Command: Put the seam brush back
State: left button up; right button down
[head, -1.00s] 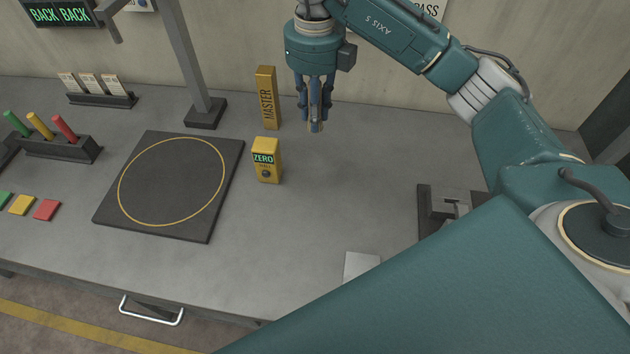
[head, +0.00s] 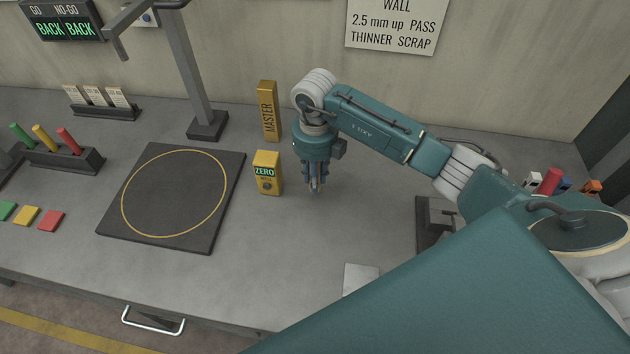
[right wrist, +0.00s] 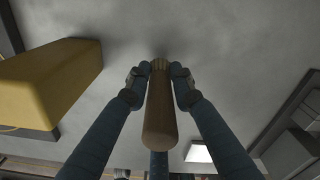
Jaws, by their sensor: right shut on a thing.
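The seam brush (right wrist: 160,108), a slim brown wooden-handled thing, is between the fingers of my right gripper (right wrist: 160,76) in the right wrist view. In the head view my right gripper (head: 316,186) points down low over the bench, just right of the yellow ZERO block (head: 268,184). The gripper is shut on the brush, and little of the brush shows in the head view. I cannot tell whether its lower end touches the bench. My left gripper is not in view.
A yellow MASTER bar (head: 268,122) stands behind the ZERO block. A dark mat (head: 125,218) with a yellow ring lies left. A dark fixture (head: 428,226) and a white plate (head: 360,279) are right and front. Open bench lies between the gripper and the fixture.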

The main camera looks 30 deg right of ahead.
notch_tip(320, 180, down, 2)
jog(key=shift+f, duration=0.1)
jog(key=shift+f, duration=0.2)
jog(key=c, duration=1.5)
grip_release()
jog(key=shift+r, duration=0.45)
notch_tip(320, 180, up, 11)
jog(key=b, duration=0.3)
jog(key=shift+r, duration=0.2)
